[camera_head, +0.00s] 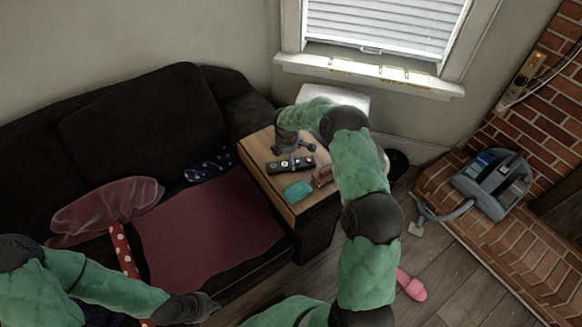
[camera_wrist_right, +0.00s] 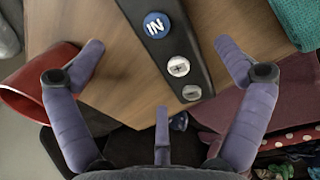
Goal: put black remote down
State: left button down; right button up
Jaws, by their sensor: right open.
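The black remote (camera_head: 283,166) lies on the wooden side table (camera_head: 257,150); its blue button and two grey buttons show in the right wrist view (camera_wrist_right: 170,40). My right gripper (camera_head: 302,148) is over the table, just above the remote in the head view. In the right wrist view its purple fingers (camera_wrist_right: 160,48) are spread wide, with the remote between them and clear space to each finger. My left gripper (camera_head: 208,304) is low over the front of the sofa, away from the table; its fingers are too dark to read.
A teal cloth (camera_head: 297,191) and a reddish cup (camera_head: 322,176) are near the remote on the table; the cup (camera_wrist_right: 38,92) is close to one right finger. The dark sofa (camera_head: 130,130) stands left.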

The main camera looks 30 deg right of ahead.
jog(key=f, duration=0.1)
jog(key=f+b, duration=0.1)
jog(key=f, duration=0.1)
jog(key=shift+w+d+f, duration=0.15)
jog(key=shift+d+f, duration=0.1)
jog(key=shift+f, duration=0.05)
jog(key=shift+r, duration=0.1)
jog(key=shift+c, duration=0.8)
jog(key=c, duration=1.2)
jog(key=shift+r, duration=0.35)
jog(key=r, duration=0.1)
jog(key=r+p, duration=0.2)
jog(key=shift+s+a+r, duration=0.15)
jog(key=shift+s+r, duration=0.1)
jog(key=shift+s, duration=0.05)
jog(key=s+a+r+p, duration=0.1)
jog(key=s+a+r, duration=0.1)
jog(key=s+r, duration=0.1)
jog(key=s+a+r+p, duration=0.2)
jog(key=s+r, duration=0.1)
jog(key=s, duration=0.1)
jog(key=s+a+r+p, duration=0.1)
jog(key=s+a+r, duration=0.1)
jog(key=s+a, duration=0.1)
jog(key=shift+s+r+p, duration=0.35)
jog(key=shift+s+r, duration=0.05)
jog(key=shift+s, duration=0.35)
